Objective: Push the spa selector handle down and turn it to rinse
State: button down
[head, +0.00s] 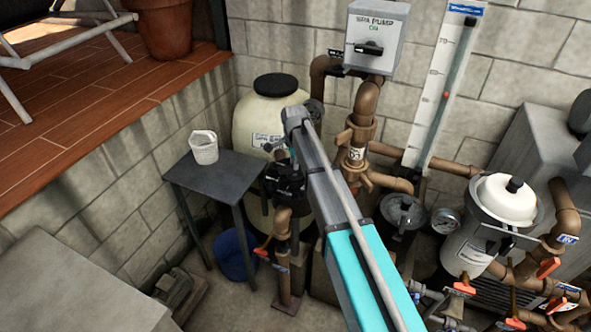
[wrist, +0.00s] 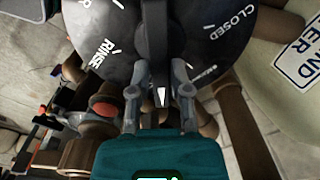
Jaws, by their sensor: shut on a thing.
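The spa selector valve has a round black dial (wrist: 115,68), seen close up in the wrist view. White words RINSE and CLOSED are printed left and right on it. Its dark handle (wrist: 153,30) runs down the middle of the dial, between the two words, and is not at RINSE. My gripper (wrist: 160,72) is shut on the handle, with one grey finger on each side. A white pointer mark shows between the fingers. In the head view the black valve body (head: 286,183) stands beside the grey table, and my arm partly hides the valve area.
A grey table (head: 213,170) with a white basket (head: 204,147) is left of the valve. A cream filter tank (head: 262,112) stands behind. Brown pipes (head: 364,112) and a white-lidded pot (head: 500,205) are to the right. A blue bucket (head: 234,254) is below.

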jog(key=shift+m, duration=1.7)
jog(key=shift+s, duration=0.1)
jog(key=shift+c, duration=2.2)
grip_release()
notch_tip(320, 180, up, 7)
jog(key=p, duration=0.7)
